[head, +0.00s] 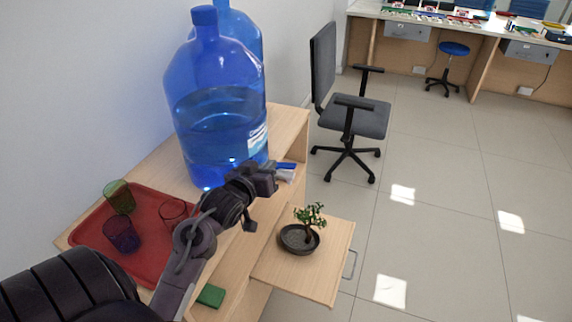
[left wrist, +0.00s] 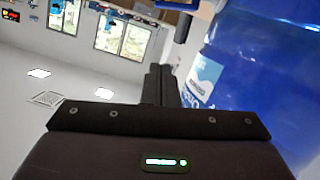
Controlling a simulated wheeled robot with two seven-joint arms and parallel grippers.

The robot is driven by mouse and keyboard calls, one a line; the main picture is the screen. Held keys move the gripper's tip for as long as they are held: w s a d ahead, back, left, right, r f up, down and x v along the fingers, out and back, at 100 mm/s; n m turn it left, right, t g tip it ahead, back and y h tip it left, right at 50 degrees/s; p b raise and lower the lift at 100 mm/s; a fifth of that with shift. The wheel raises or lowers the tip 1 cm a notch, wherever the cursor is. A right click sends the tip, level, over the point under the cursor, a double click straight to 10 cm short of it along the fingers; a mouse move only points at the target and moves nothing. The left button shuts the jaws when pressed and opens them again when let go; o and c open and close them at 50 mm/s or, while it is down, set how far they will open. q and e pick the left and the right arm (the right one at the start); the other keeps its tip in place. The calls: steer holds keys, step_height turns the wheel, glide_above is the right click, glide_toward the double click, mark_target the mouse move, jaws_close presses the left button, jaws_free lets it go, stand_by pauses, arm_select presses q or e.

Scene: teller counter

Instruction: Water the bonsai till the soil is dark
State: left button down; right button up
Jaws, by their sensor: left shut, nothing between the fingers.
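The bonsai (head: 311,217) stands upright in a dark round pot (head: 299,239) on a pulled-out wooden shelf. The soil in the pot looks grey-brown. My left gripper (head: 270,180) is above the cabinet, beside the front blue water bottle (head: 213,100), to the left of and higher than the bonsai. In the left wrist view its fingers (left wrist: 158,85) are together with nothing between them, and the blue bottle (left wrist: 270,60) fills the right side. Three tumblers, green (head: 119,196), purple (head: 121,234) and clear red (head: 173,213), stand on a red tray. My right gripper is not in view.
The red tray (head: 150,265) lies on the cabinet top. A second blue bottle (head: 240,25) stands behind the first. A green block (head: 211,296) lies near the cabinet's front. An office chair (head: 350,110) stands beyond; the tiled floor at right is open.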

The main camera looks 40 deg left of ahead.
arm_select(q)
steer(key=p, duration=0.1)
glide_above(285, 166)
steer(key=s, duration=0.2)
steer(key=f, duration=0.2)
steer(key=shift+w+d+f+p, duration=0.15)
steer(key=shift+d+f, duration=0.1)
steer(key=shift+f, duration=0.4)
steer(key=shift+d+f+p, duration=0.1)
steer(key=shift+d+f, duration=0.2)
steer(key=shift+f, duration=0.4)
steer(key=shift+w+d+f+p, duration=0.15)
steer(key=shift+d+f, duration=0.1)
steer(key=shift+f, duration=0.4)
steer(key=shift+s, duration=0.1)
